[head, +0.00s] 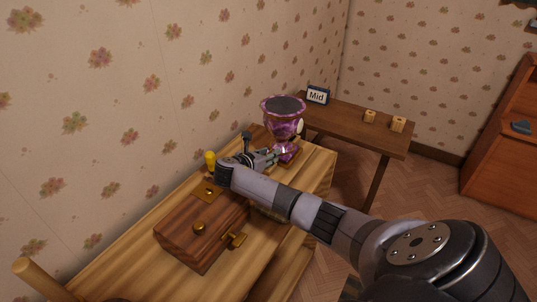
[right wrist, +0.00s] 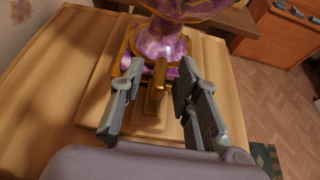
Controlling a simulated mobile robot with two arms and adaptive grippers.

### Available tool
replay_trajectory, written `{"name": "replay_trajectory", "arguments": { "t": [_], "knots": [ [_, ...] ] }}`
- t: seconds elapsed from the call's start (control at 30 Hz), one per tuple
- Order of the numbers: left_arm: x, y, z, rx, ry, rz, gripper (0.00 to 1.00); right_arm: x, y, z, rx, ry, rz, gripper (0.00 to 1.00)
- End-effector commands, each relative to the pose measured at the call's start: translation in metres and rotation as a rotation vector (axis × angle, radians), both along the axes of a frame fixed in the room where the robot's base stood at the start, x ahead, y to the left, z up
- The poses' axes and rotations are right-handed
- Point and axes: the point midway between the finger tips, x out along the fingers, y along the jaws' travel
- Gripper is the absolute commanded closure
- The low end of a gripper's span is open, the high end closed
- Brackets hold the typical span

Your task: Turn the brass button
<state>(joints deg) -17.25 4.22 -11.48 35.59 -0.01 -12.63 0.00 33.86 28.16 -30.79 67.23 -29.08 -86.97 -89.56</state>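My right gripper (head: 274,156) is at the base of a purple-and-gold goblet (head: 283,118) on the wooden cabinet. In the right wrist view its two fingers (right wrist: 159,74) are open, one on each side of an upright brass piece (right wrist: 155,96) in front of the goblet's foot (right wrist: 160,48). A gap shows on both sides of the brass piece. I cannot tell which brass part is the named button. My left gripper is not in view.
The pale cabinet top (head: 142,265) is against the flowered wall. A yellow knob (head: 210,158) stands behind the box. Open floor lies to the right.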

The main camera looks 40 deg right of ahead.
Motion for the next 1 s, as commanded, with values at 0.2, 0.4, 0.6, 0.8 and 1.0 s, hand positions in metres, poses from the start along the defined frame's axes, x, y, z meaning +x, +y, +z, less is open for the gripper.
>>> {"name": "replay_trajectory", "arguments": {
  "t": [0.2,0.4,0.6,0.8,1.0],
  "knots": [
    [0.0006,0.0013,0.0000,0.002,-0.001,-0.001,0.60,0.0011,-0.0037,-0.0013,0.000,0.000,0.000,0.70],
    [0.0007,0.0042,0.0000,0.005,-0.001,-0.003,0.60,0.0010,-0.0034,-0.0011,0.000,0.000,0.000,0.75],
    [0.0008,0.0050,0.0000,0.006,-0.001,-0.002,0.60,0.0009,-0.0033,-0.0012,0.000,0.000,0.000,0.89],
    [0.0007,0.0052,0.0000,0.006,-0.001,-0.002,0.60,0.0009,-0.0031,-0.0012,0.000,0.000,0.000,1.00],
    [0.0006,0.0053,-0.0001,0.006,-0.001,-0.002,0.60,0.0009,-0.0030,-0.0013,0.000,0.000,0.000,1.00]
  ]
}}
